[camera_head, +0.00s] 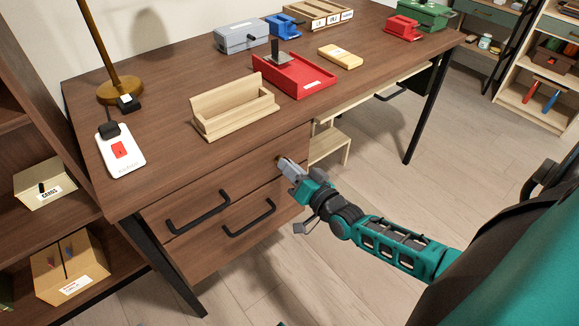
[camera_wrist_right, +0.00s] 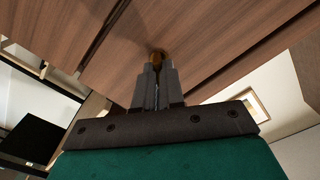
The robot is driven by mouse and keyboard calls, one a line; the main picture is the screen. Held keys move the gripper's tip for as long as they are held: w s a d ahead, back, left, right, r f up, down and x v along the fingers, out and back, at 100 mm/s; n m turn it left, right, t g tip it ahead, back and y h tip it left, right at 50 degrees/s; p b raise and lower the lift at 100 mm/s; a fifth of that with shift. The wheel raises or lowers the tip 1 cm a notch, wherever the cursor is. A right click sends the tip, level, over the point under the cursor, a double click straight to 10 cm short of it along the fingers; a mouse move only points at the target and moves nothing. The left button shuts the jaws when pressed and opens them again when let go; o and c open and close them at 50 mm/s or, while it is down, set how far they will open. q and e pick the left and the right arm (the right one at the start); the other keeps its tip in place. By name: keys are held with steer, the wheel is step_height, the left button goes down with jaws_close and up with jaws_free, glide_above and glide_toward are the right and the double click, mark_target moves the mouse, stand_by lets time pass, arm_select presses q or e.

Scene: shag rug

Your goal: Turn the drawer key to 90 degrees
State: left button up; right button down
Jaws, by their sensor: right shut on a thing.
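My right gripper (camera_head: 281,163) is at the right end of the upper drawer front. In the right wrist view its fingers (camera_wrist_right: 157,74) are shut at a small brass-coloured piece (camera_wrist_right: 157,59) on the drawer front, the key or its lock. The fingers hide most of it, so its turn angle cannot be read. My left gripper is not in view.
Black bar handles (camera_head: 198,210) cross the drawer fronts left of my right gripper. A wooden holder (camera_head: 234,107), red tray (camera_head: 293,76) and power strip (camera_head: 121,150) stand on the desktop. A small wooden step stool (camera_head: 330,144) stands beneath the desk, beyond the gripper.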

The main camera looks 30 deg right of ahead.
arm_select(q)
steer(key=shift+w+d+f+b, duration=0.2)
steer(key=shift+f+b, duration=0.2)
steer(key=shift+b, duration=0.4)
arm_select(e)
steer(key=m, duration=1)
steer(key=shift+w+d, duration=0.1)
steer(key=shift+w, duration=0.05)
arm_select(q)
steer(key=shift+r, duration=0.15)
arm_select(e)
steer(key=shift+m, duration=0.5)
steer(key=c, duration=1.5)
jaws_free()
steer(key=shift+o, duration=1.3)
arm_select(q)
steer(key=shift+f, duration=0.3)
arm_select(e)
steer(key=shift+f, duration=0.1)
